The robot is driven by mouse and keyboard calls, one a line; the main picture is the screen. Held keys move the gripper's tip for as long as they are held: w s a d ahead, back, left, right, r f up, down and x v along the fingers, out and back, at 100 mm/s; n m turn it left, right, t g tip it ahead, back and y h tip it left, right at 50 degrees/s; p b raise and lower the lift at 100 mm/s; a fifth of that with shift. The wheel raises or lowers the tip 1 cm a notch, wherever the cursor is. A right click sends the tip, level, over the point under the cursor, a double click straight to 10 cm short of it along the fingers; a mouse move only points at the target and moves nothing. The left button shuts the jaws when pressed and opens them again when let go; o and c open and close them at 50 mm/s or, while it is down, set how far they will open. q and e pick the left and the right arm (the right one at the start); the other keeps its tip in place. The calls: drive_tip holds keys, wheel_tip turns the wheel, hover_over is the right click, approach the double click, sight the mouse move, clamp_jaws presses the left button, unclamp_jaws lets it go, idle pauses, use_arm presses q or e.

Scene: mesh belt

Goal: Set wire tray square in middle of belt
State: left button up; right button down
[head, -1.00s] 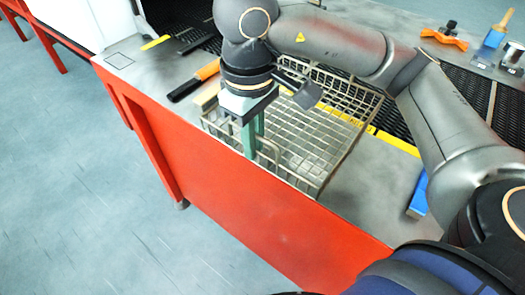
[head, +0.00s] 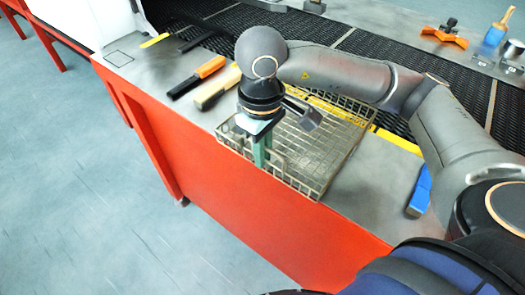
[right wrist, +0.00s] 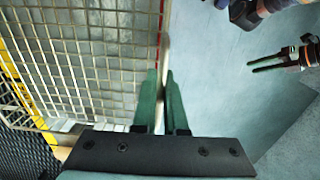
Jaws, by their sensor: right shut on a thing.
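The wire tray (head: 325,154), a shallow metal mesh basket, is over the grey near ledge in the head view. Its far side reaches the yellow line at the belt's edge, and it sits askew to the belt. My right gripper (head: 261,160) points down at the tray's near left side, shut on its wire wall. In the right wrist view the green fingers (right wrist: 160,90) close on the tray's rim, with the mesh (right wrist: 85,60) to the left. The black mesh belt (head: 375,45) runs behind the tray. My left gripper (right wrist: 268,62) shows only in the right wrist view, apparently open and empty.
An orange-and-black tool (head: 198,77) and a beige-handled one (head: 217,88) lie left of the tray. A blue tool (head: 419,190) lies right. An orange item (head: 444,37), a brush (head: 494,36) and metal cups are beyond the belt. The ledge's front edge drops to the floor.

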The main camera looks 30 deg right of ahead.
drive_tip(key=c, duration=1)
unclamp_jaws()
